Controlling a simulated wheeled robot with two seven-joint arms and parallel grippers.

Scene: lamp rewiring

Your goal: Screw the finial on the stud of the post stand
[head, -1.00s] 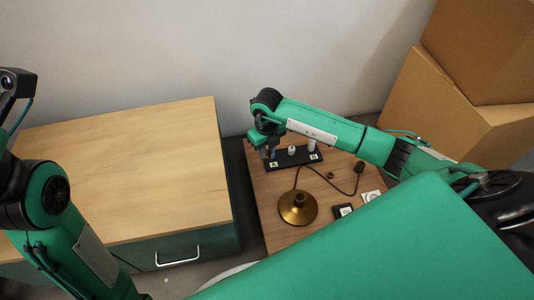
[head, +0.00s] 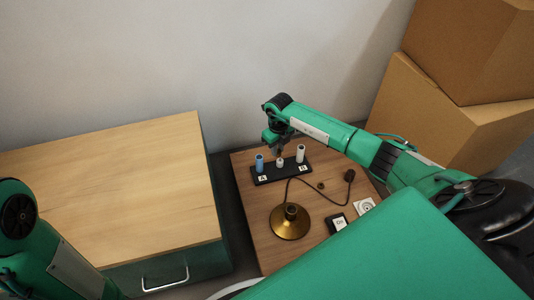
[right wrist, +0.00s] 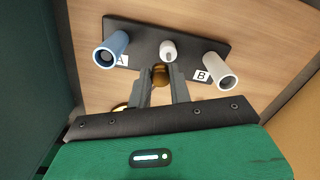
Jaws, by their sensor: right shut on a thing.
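The post stand (head: 284,174) is a black bar on the small wooden table. It carries a blue post (head: 259,162) by label A, a white post (head: 300,153) by label B, and a short pale stud (head: 280,162) between them. In the right wrist view the stud (right wrist: 168,50) stands just beyond my fingertips. My right gripper (right wrist: 161,80) is shut on the finial (right wrist: 160,74), a small brass piece, mostly hidden between the fingers. In the head view the right gripper (head: 277,146) is just above and behind the stud, apart from it. My left gripper is out of view.
A brass lamp base (head: 290,221) with a dark cord stands in front of the stand. A wooden cabinet (head: 120,190) is left; cardboard boxes (head: 440,120) are right.

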